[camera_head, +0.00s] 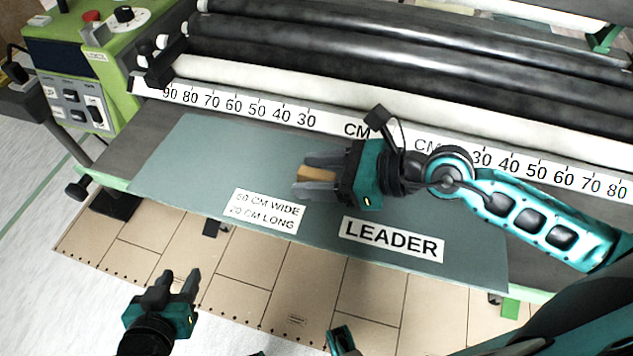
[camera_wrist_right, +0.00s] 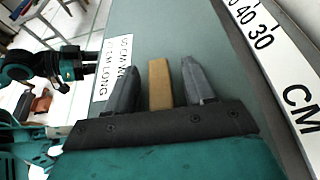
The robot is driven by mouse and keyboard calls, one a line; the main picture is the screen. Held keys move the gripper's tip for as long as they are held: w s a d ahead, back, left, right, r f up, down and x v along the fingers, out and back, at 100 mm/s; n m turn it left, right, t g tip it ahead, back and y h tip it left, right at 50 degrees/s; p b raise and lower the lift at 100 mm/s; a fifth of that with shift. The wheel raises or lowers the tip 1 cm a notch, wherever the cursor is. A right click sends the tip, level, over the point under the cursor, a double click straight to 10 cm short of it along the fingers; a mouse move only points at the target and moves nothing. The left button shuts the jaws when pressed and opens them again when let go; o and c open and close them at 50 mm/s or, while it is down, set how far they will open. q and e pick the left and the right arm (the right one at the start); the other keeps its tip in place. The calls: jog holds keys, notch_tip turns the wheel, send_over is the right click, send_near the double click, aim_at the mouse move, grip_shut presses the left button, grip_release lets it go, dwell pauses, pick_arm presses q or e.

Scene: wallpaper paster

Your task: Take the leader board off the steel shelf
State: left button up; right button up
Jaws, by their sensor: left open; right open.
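The leader board (camera_head: 210,165) is a flat grey-green sheet lying on the steel shelf, below the centimetre scale. It bears a LEADER label (camera_head: 391,240) and a size label (camera_head: 266,211). A tan block (camera_head: 316,173) stands on the board near its middle. My right gripper (camera_head: 303,175) is open, with one finger on each side of this block. The right wrist view shows the block (camera_wrist_right: 160,85) between the fingers with gaps on both sides. My left gripper (camera_head: 180,274) is open and empty, in front of the board's front edge and apart from it.
The steel shelf (camera_head: 115,160) shows left of the board. Behind it run the white scale (camera_head: 250,112) and several dark and white rollers (camera_head: 290,45). A green control housing (camera_head: 75,60) stands at the left. Brown tiled panels (camera_head: 250,270) lie below the shelf.

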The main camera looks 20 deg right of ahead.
grip_shut()
dwell(0.5)
jog(key=shift+r, duration=0.15)
